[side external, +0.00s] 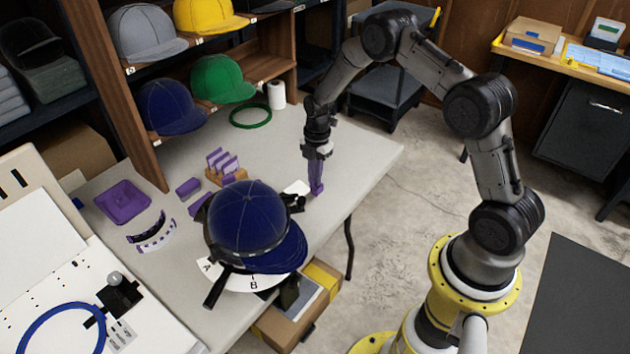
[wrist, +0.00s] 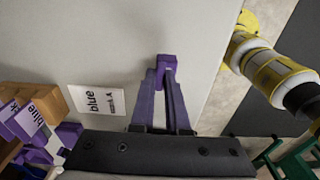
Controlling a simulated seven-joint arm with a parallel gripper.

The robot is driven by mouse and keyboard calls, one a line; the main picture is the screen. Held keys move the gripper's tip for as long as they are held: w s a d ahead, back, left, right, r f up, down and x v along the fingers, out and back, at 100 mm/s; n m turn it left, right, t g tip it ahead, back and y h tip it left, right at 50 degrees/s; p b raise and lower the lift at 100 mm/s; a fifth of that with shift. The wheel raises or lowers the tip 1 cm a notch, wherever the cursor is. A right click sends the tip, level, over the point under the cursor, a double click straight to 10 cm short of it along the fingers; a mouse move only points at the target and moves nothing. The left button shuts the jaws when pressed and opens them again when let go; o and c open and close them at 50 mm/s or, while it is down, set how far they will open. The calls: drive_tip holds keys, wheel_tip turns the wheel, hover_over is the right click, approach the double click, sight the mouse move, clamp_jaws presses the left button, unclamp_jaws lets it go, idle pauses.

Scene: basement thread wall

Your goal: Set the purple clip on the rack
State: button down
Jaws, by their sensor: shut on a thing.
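My gripper (side external: 317,180) hangs down over the right part of the grey table, with long purple fingers. In the wrist view, my gripper (wrist: 166,82) is shut on a small purple clip (wrist: 167,62) at its fingertips. The clip is close to the tabletop; I cannot tell whether it touches. The rack (side external: 213,174) is a small wooden block with several upright purple clips (side external: 222,160), left of my gripper and behind the blue cap. In the wrist view the rack (wrist: 40,98) is at the left edge, partly cut off.
A blue cap (side external: 250,217) on a black holder stands front left of my gripper. A white card reading "blue" (wrist: 97,100) lies between gripper and rack. A purple tray (side external: 122,202), a purple block (side external: 188,187) and a green ring (side external: 250,116) lie on the table (side external: 365,160). Cap shelves stand behind.

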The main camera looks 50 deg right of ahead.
drive_tip(key=shift+f, duration=1)
drive_tip(key=shift+f, duration=0.15)
drive_tip(key=c, duration=0.9)
unclamp_jaws()
